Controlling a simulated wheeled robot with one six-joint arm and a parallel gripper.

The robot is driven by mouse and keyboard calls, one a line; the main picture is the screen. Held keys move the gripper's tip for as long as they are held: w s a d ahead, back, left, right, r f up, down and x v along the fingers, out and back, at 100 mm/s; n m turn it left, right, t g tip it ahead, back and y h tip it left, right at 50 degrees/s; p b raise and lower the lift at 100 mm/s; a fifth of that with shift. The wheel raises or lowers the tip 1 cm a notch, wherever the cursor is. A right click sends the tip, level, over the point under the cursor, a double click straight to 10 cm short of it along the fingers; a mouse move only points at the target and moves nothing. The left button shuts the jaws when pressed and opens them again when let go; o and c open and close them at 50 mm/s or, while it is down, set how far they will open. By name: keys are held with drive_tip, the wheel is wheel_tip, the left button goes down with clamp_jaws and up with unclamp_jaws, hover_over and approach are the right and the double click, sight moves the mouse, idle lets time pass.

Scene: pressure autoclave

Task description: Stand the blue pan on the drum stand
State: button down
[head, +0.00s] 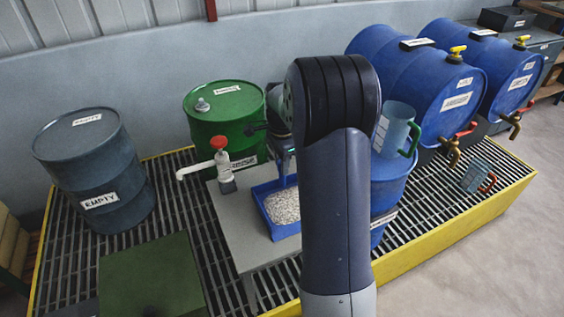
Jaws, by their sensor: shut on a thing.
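The blue pan (284,232) is a shallow tray with pale granules in it. It is in the middle of the head view, over the right part of a grey bench top (232,232). I cannot tell whether it rests there or hangs just above. My gripper (284,152) is at the pan's far side, shut on it; my arm hides the pan's right part and much of the grip. No part is clearly marked as the drum stand; two blue drums (456,98) lie on their sides on a dark support at the right, partly hidden.
A red-capped pump bottle (222,165) stands on the bench left of the pan. A green drum (225,108) and a grey-blue drum (92,170) stand behind and left. An upright blue drum (392,185) carries a green-handled jug (394,125). Another jug (478,177) sits on the yellow-edged grating (455,237).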

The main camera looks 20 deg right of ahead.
drive_tip(key=shift+f, duration=0.1)
drive_tip(key=c, duration=1.1)
unclamp_jaws()
drive_tip(key=shift+c, duration=0.2)
wheel_tip(320, 180, up, 12)
drive_tip(key=p, duration=0.1)
